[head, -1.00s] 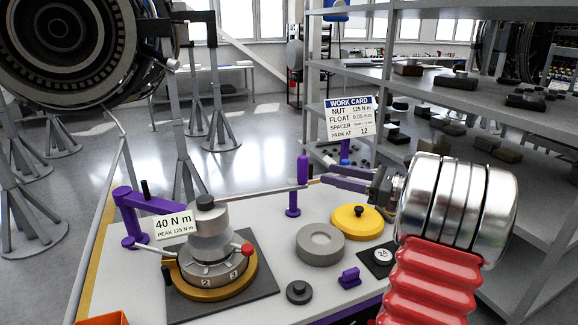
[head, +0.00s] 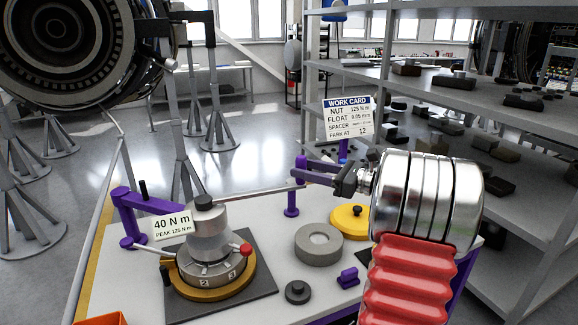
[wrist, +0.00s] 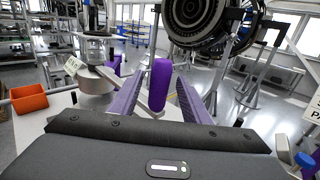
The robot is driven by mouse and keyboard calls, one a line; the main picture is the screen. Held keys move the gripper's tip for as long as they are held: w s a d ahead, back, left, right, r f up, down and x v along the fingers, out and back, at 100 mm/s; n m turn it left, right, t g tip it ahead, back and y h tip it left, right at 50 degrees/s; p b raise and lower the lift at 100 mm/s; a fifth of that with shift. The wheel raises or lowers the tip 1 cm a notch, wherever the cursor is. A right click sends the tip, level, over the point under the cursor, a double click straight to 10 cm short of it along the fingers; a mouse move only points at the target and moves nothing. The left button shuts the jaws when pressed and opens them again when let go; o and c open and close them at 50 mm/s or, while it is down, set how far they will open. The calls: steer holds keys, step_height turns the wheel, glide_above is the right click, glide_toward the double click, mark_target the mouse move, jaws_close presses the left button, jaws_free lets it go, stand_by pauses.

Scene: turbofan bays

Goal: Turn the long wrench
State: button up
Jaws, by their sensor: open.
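The long wrench (head: 262,191) is a thin grey bar running right from the grey hub (head: 208,240) in the fixture. Its upright purple handle (head: 299,165) stands at the right end, above a short purple post (head: 291,201). My gripper (head: 304,171) reaches in from the right at the handle, with its purple fingers open. In the wrist view the handle (wrist: 160,85) stands between the two open fingers (wrist: 158,92), with a visible gap on each side. A readout sign (head: 173,226) shows 40 N m, peak 125 N m.
A purple bracket (head: 133,218) stands left of the hub. A grey ring (head: 319,244), yellow disc (head: 349,222), dark puck (head: 298,292) and purple block (head: 348,278) lie on the bench. A work card (head: 348,119) and shelving (head: 440,82) are behind.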

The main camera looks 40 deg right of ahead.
steer(key=x, duration=0.5)
steer(key=shift+w+a, duration=0.15)
steer(key=shift+w, duration=0.2)
steer(key=shift+c, duration=0.6)
jaws_close()
